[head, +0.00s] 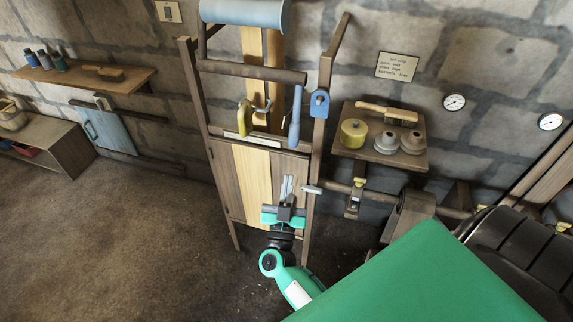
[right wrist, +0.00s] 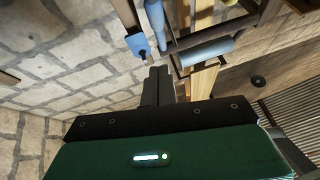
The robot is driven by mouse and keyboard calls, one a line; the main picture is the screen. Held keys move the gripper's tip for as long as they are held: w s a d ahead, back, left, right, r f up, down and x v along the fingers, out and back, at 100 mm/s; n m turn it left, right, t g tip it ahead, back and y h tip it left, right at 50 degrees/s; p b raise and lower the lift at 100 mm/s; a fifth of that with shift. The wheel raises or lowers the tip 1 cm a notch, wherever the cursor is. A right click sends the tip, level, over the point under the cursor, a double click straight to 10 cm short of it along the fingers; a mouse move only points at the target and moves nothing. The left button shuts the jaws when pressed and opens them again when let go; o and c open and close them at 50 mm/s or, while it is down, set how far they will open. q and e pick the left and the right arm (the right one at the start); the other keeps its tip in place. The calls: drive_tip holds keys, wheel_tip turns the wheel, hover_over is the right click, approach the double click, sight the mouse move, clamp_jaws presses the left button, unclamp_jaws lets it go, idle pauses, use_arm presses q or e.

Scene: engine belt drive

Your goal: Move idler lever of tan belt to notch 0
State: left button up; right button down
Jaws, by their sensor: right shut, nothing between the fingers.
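The tan belt (head: 255,175) runs down the front of a wooden frame and also shows in the right wrist view (right wrist: 203,18). A blue handle (head: 295,118) hangs at the frame's right side, and a yellow-green handle (head: 245,118) stands left of it. I cannot tell which is the tan belt's idler lever. The blue handle also shows in the right wrist view (right wrist: 156,20). My right gripper (head: 287,183) is shut and empty, below the blue handle and apart from it in the head view. Notch marks are too small to read. My left gripper is out of view.
A blue bracket (head: 319,103) sits on the frame's right post. A grey peg (head: 312,189) sticks out right of my gripper. A wooden shelf (head: 350,150) with pots and a brush stands to the right. Open floor (head: 120,250) lies left.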

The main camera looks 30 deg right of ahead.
drive_tip(key=shift+w+d+r+p, duration=0.45)
drive_tip(key=shift+w+d+p, duration=0.35)
drive_tip(key=shift+w+d, duration=0.55)
drive_tip(key=shift+w+d+r+p, duration=0.45)
drive_tip(key=shift+w+d+p, duration=0.5)
drive_tip(key=shift+w, duration=0.65)
drive_tip(key=shift+w+d+r+p, duration=0.45)
drive_tip(key=shift+w+d+p, duration=0.25)
drive_tip(key=shift+w+d, duration=0.7)
drive_tip(key=shift+a, duration=0.1)
